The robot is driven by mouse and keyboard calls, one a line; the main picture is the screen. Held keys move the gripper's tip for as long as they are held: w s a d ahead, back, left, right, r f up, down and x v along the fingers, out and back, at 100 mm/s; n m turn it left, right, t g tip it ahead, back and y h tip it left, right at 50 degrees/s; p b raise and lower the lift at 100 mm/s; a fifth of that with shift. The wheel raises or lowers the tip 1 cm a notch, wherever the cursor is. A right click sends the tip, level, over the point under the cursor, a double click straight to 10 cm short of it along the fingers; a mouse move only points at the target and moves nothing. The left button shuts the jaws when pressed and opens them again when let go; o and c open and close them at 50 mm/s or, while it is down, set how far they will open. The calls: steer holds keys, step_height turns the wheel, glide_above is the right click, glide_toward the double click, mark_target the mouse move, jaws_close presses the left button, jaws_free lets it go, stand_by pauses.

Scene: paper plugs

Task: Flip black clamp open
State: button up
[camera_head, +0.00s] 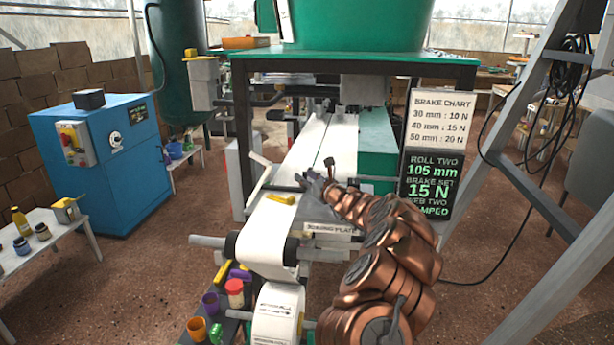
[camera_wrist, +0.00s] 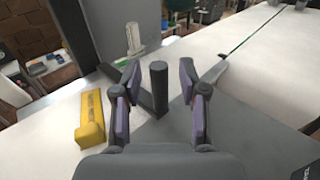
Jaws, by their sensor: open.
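The black clamp (camera_wrist: 158,92) shows in the wrist view as an upright dark round post, with a dark bar running beside it across the white paper web. In the head view a dark bar (camera_head: 284,189) lies across the web just left of my gripper (camera_head: 312,181). My gripper is open, and in the wrist view its two fingers (camera_wrist: 160,80) stand either side of the post, with gaps visible. The clamp's far end is partly hidden behind the left finger. My gripper hides the post in the head view.
A yellow block (camera_wrist: 91,120) lies left of my gripper and also shows in the head view (camera_head: 281,199). The grey scoring plate (camera_head: 332,229) is beneath my wrist. A green-topped machine frame (camera_head: 353,56) stands behind. A sign (camera_head: 431,185) is at the right.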

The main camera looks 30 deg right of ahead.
steer(key=shift+w+a, duration=0.1)
steer(key=shift+w, duration=0.25)
steer(key=shift+c, duration=0.3)
jaws_close()
